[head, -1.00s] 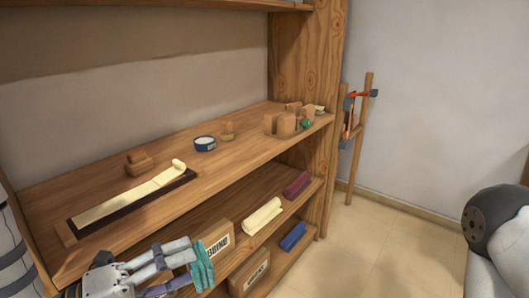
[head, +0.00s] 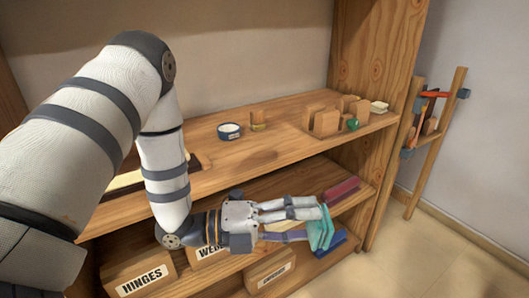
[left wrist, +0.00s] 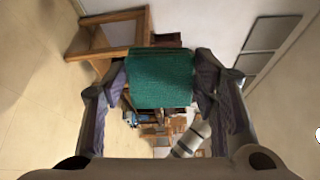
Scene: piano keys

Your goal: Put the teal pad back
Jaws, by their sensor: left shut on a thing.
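The teal pad (head: 319,230) is held between the fingers of my left gripper (head: 312,222), in front of the right part of the lower shelves. In the left wrist view the pad (left wrist: 160,80) spans the gap between both fingers. A maroon pad (head: 342,188) lies on the middle shelf just behind and right of it. A blue pad (head: 331,244) lies lower, partly hidden by the teal pad. I cannot tell whether the teal pad touches either shelf. My right gripper is not in view.
Boxes marked HINGES (head: 140,278) and others stand on the lower shelves left of the gripper. The top shelf (head: 262,158) holds a blue-rimmed tape roll (head: 229,131), wooden blocks (head: 325,121) and a green piece (head: 352,124). A wooden rack (head: 432,140) stands at right.

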